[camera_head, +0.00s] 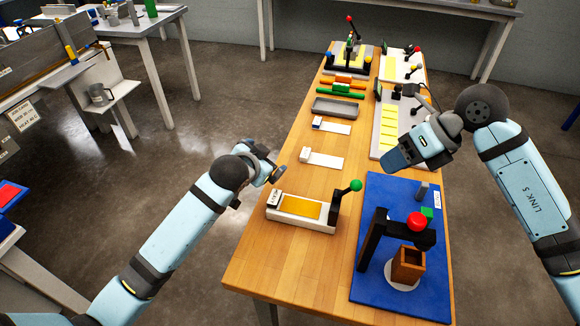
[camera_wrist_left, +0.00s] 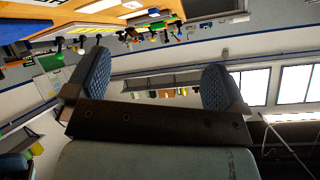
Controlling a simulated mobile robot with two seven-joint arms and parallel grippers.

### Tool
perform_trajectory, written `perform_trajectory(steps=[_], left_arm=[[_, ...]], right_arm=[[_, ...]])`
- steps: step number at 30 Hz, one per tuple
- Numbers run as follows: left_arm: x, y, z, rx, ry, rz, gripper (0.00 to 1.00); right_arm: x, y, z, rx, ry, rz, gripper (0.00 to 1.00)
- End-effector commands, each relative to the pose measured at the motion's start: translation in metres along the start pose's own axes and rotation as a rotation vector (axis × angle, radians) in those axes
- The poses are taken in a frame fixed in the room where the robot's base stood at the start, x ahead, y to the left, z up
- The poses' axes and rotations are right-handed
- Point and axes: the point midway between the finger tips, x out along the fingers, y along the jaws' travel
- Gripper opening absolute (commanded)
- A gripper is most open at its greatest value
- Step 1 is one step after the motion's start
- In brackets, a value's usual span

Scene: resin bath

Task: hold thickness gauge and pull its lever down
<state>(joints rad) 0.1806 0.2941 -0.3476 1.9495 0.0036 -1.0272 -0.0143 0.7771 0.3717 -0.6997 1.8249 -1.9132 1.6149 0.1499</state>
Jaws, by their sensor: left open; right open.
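A white device (camera_head: 285,212) with an orange-yellow plate, a small labelled block and a black lever with a green ball (camera_head: 355,186) sits at the table's front left; the lever stands up. A black frame (camera_head: 371,240) with a red ball (camera_head: 417,221) on top stands on a blue mat (camera_head: 385,297). I cannot tell for sure which is the thickness gauge. My left gripper (camera_head: 272,170) is open and empty, left of and above the white device; its spread fingers show in the left wrist view (camera_wrist_left: 155,85). My right gripper (camera_head: 390,160) is open, above the table beyond the blue mat.
A brown open box (camera_head: 408,264) stands on a white disc under the black frame. White cards (camera_head: 323,160), a grey tray (camera_head: 335,108) and several lever devices lie farther back on the wooden table (camera_head: 270,262). Bare wood shows at the front left.

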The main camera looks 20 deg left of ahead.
Motion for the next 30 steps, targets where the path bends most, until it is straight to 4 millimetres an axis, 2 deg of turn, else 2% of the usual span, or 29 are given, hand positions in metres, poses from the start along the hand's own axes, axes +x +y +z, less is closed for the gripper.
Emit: perform_trajectory(steps=[1,3,9,12,16,21,25,30], left_arm=[[-0.007,0.015,-0.029,0.029,0.035,0.038,1.00],[-0.012,0.038,-0.058,0.104,0.038,0.125,1.00],[-0.013,0.086,-0.077,0.364,-0.116,0.385,1.00],[-0.019,0.099,-0.076,0.508,-0.213,0.501,1.00],[-0.030,0.101,-0.068,0.689,-0.353,0.636,1.00],[-0.045,0.089,-0.056,0.863,-0.520,0.771,1.00],[-0.053,0.079,-0.051,0.934,-0.601,0.835,1.00],[-0.055,0.076,-0.044,0.967,-0.642,0.869,1.00]], right_arm=[[0.000,0.000,0.000,0.000,0.000,0.000,0.43],[0.000,0.000,0.000,0.000,0.000,0.000,0.43],[0.000,0.000,0.000,0.000,0.000,0.000,0.43],[0.000,0.000,0.000,0.000,0.000,0.000,0.43],[0.000,0.000,0.000,0.000,0.000,0.000,0.43],[0.000,0.000,0.000,0.000,0.000,0.000,0.43],[0.000,0.000,0.000,0.000,0.000,0.000,0.43],[0.000,0.000,0.000,0.000,0.000,0.000,0.43]])
